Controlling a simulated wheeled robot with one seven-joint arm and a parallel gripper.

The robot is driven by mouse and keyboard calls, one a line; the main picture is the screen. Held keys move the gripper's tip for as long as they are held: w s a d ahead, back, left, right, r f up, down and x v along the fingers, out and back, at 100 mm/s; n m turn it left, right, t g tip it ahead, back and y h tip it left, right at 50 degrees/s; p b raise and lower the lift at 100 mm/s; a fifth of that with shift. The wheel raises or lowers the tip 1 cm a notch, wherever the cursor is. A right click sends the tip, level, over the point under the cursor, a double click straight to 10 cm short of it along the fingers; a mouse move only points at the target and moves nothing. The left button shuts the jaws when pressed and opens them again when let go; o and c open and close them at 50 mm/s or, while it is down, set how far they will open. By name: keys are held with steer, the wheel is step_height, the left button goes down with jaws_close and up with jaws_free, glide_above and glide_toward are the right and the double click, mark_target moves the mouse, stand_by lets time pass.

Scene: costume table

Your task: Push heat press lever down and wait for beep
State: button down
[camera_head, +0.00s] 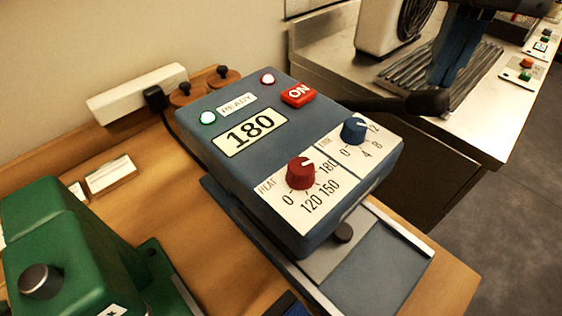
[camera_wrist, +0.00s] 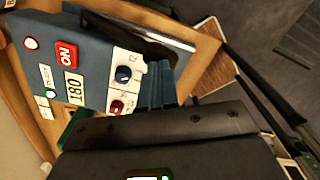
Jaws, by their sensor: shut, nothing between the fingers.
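The blue heat press (camera_head: 215,140) stands on the wooden table, its display (camera_head: 250,133) reading 180. A green-rimmed lamp (camera_head: 208,118) by the READY label and a red-rimmed lamp (camera_head: 268,79) both look pale and bright. The black lever (camera_head: 385,104) sticks out from the press's right side, roughly level, ending in a round knob (camera_head: 428,101). My gripper (camera_head: 440,82) is shut and empty, blue fingers pointing down just above the knob in the picture. In the wrist view the fingertips (camera_wrist: 158,64) are close to the lever's end (camera_wrist: 165,50); contact cannot be told.
A green machine (camera_head: 70,245) stands at the lower left. A white power strip (camera_head: 138,92) lies along the wall. A steel counter (camera_head: 490,110) with a ribbed tray (camera_head: 405,72) and a fan unit is behind at the right. Open floor (camera_head: 510,200) lies right of the table.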

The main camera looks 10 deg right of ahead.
mark_target(447, 97)
steer(key=shift+f+b, duration=0.3)
steer(key=shift+f, duration=0.05)
steer(key=shift+s+d+f+b, duration=0.15)
steer(key=shift+s+f+b, duration=0.05)
steer(key=shift+f+b, duration=0.45)
steer(key=shift+s+d+f+b, duration=0.15)
steer(key=shift+s+f+b, duration=0.05)
steer(key=shift+f+b, duration=0.45)
steer(key=shift+s+d+f+b, duration=0.1)
steer(key=shift+s+f+b, duration=0.05)
steer(key=shift+f+b, duration=0.5)
steer(key=shift+s+d+f+b, duration=0.15)
steer(key=shift+f+b, duration=0.3)
steer(key=shift+b, duration=0.35)
steer(key=shift+a, duration=0.1)
steer(key=shift+s+f+b, duration=0.1)
steer(key=shift+f+b, duration=1.15)
steer(key=shift+b, duration=0.15)
